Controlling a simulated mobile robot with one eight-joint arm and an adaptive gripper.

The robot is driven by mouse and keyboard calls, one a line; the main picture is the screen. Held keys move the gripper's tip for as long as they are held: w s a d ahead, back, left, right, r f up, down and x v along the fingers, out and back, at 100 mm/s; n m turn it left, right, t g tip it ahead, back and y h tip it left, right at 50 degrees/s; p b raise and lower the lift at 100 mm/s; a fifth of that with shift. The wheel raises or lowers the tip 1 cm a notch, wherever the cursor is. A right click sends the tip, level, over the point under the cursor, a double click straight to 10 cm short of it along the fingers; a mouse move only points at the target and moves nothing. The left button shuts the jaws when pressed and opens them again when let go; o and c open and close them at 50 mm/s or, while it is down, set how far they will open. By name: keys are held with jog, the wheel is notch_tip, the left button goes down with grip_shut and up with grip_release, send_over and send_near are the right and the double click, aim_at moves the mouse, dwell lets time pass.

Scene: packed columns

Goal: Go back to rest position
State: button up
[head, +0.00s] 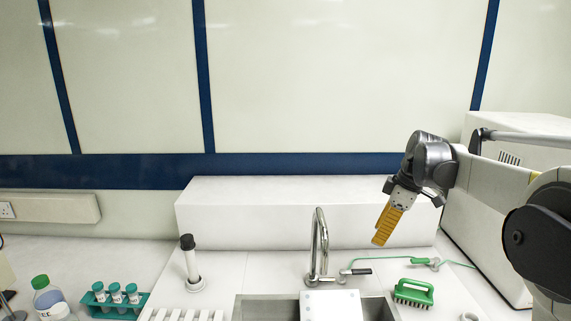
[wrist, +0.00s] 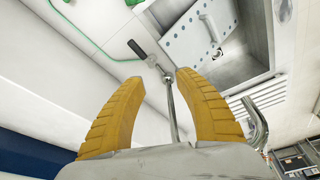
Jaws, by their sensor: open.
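My gripper (head: 381,240) is raised at the right in the head view, above the back of the counter and to the right of the tall chrome faucet (head: 317,245). Its yellow fingers point down and slightly left. In the wrist view my gripper (wrist: 156,82) has its two yellow fingers spread apart with nothing between them; it is open and empty. The thin chrome pipe of the tap fittings (wrist: 171,105) shows beyond the gap.
A sink (head: 375,308) with a white perforated plate (head: 331,305) lies at front centre. A green brush (head: 413,293) and a green hose (head: 396,258) lie at right. A teal tube rack (head: 117,305), a bottle (head: 48,298) and a white cylinder (head: 190,262) stand left.

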jog(key=s+a+r+m+t+h+b, duration=0.1)
jog(key=s+a+m+t, duration=0.2)
jog(key=s, duration=0.6)
jog(key=s+a+m+h, duration=0.15)
jog(key=s+m, duration=0.25)
jog(key=s, duration=0.4)
jog(key=s+a+f+m+t, duration=0.1)
jog(key=s+f+m, duration=0.2)
jog(key=s, duration=0.3)
jog(key=s+a+f+m+t+b, duration=0.1)
jog(key=s+f+m, duration=0.2)
jog(key=s, duration=0.3)
jog(key=shift+s+a+f+t, duration=0.2)
jog(key=shift+f+t, duration=0.1)
jog(key=shift+f, duration=0.35)
